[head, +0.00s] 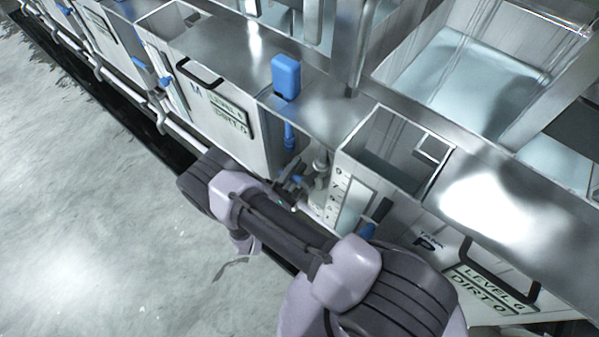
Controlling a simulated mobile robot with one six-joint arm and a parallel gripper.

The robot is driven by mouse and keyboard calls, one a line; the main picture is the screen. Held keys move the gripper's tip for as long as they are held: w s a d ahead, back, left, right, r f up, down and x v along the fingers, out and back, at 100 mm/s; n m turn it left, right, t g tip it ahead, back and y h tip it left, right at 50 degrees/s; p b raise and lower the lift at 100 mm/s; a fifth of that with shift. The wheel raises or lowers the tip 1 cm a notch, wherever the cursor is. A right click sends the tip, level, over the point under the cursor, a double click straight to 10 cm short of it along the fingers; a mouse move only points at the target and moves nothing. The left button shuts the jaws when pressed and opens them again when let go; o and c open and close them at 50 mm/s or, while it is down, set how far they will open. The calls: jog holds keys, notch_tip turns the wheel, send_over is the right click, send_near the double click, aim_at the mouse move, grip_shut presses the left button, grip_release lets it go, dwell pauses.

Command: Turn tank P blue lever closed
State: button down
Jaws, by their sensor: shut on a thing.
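Tank P (455,240) is the metal tank at the lower right, with a black P label on its front. My gripper (293,184) is at the valve fittings just left of tank P, beyond my arm, which crosses the lower middle of the view. A small bit of the blue lever (298,179) shows at the fingers, and the gripper is shut on it. Most of the lever is hidden by the fingers, so its angle cannot be told. Another blue handle (368,230) stands at the front of tank P, partly behind my arm.
A tank with a level and dirt sign (228,112) stands to the left. A blue box (286,75) sits on the metal top. A pipe (190,137) runs along the tank fronts. A large basin of pale liquid (455,85) is at upper right. The grey floor (90,210) at left is clear.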

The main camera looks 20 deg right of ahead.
jog(key=shift+w+a+r+m+g+h, duration=0.1)
jog(key=shift+r+m+g+h, duration=0.15)
jog(key=shift+r+m, duration=0.6)
jog(key=shift+w+r+m+g+h, duration=0.1)
jog(key=shift+r+m+g+h, duration=0.2)
jog(key=shift+m, duration=1.2)
jog(key=shift+w+a+r+m+g+h, duration=0.1)
jog(key=shift+r+m+g+h, duration=0.3)
jog(key=shift+m, duration=0.75)
jog(key=shift+r, duration=0.15)
jog(key=c, duration=1.3)
grip_release()
jog(key=shift+s, duration=0.1)
jog(key=p+v, duration=0.1)
jog(key=v, duration=1.6)
jog(key=shift+s, duration=0.25)
